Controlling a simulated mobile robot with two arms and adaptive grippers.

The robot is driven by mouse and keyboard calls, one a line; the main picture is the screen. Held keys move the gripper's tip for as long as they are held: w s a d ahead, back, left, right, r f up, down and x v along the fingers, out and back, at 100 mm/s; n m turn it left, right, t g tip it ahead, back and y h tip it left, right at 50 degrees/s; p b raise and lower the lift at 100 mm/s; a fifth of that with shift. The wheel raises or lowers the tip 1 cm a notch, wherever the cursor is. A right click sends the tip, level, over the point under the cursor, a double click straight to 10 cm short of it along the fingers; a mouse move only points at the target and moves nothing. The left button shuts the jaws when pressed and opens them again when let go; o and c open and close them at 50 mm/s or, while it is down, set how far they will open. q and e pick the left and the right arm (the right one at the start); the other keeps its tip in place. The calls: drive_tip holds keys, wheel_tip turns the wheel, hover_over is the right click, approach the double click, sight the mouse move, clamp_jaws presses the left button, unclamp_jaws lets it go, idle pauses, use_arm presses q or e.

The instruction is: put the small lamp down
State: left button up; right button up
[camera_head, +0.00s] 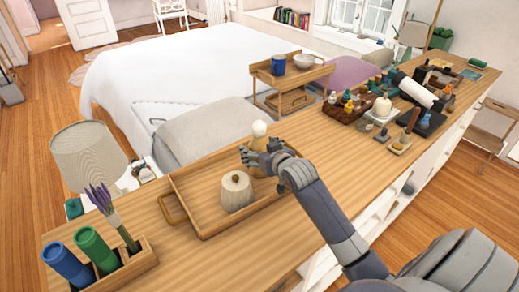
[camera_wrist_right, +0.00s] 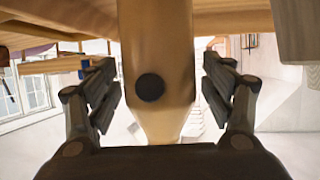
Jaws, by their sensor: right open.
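The small lamp has a wooden body and a pale rounded bulb (camera_head: 259,129). It stands upright at the far right part of a wooden tray (camera_head: 208,229) on the long wooden counter. In the right wrist view its wooden body (camera_wrist_right: 157,40) with a dark round button fills the middle. My right gripper (camera_head: 262,160) is at the lamp, with its fingers open on both sides. The wrist view shows the fingers (camera_wrist_right: 157,88) with gaps between them and the body. My gripper hides part of the lamp in the head view. My left gripper is out of view.
A pale ribbed pot with a lid (camera_head: 236,191) stands in the tray, left of the lamp. A wooden holder (camera_head: 139,262) with blue and green cylinders stands at the near left. Several bottles and boxes crowd the counter's far right. The counter (camera_head: 262,236) in front of the tray is clear.

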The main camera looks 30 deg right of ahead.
drive_tip(key=shift+r, duration=0.1)
drive_tip(key=v, duration=1.2)
drive_tip(key=shift+b, duration=0.45)
